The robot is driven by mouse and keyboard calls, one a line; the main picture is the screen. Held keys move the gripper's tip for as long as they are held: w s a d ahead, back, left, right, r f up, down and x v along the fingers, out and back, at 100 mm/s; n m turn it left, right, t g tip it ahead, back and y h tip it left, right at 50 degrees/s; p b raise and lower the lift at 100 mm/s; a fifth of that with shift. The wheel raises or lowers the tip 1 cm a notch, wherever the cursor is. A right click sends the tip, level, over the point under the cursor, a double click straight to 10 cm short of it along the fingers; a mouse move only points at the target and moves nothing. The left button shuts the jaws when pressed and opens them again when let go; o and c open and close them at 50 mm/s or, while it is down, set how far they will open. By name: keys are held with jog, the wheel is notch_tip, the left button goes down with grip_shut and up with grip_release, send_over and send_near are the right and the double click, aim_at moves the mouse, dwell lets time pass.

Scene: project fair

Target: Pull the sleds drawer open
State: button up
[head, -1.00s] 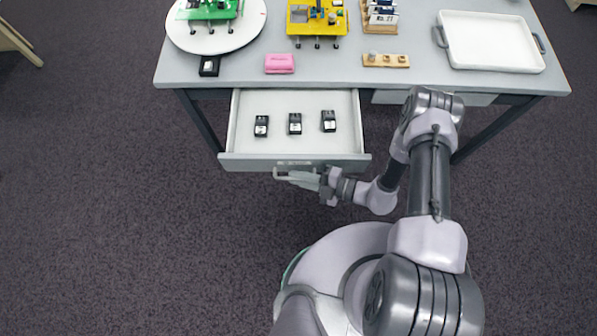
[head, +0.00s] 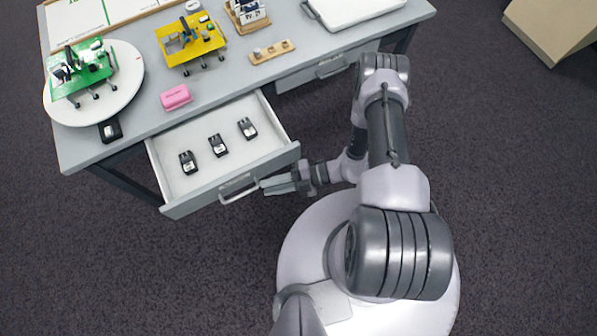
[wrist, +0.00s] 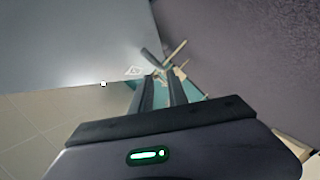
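The left drawer (head: 171,171) under the table is pulled well out, and three small black items with pale labels (head: 218,145) lie in it. Its front has a bar handle (head: 238,188); a label by the handle is too small to read. My gripper (head: 266,186) is just right of the handle, in front of the drawer front, and looks clear of it. In the wrist view its two fingers (wrist: 163,88) stand apart with a gap between them and nothing clearly held.
A second drawer (head: 315,71), at the right, is shut. The grey table (head: 228,84) carries a white turntable (head: 128,88), a yellow board (head: 190,45), a pink block (head: 175,97) and a white tray (head: 350,8). A tan box (head: 545,30) stands far right. Floor left of me is clear.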

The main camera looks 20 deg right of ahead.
jog(key=p+v, duration=0.1)
jog(key=v, duration=0.8)
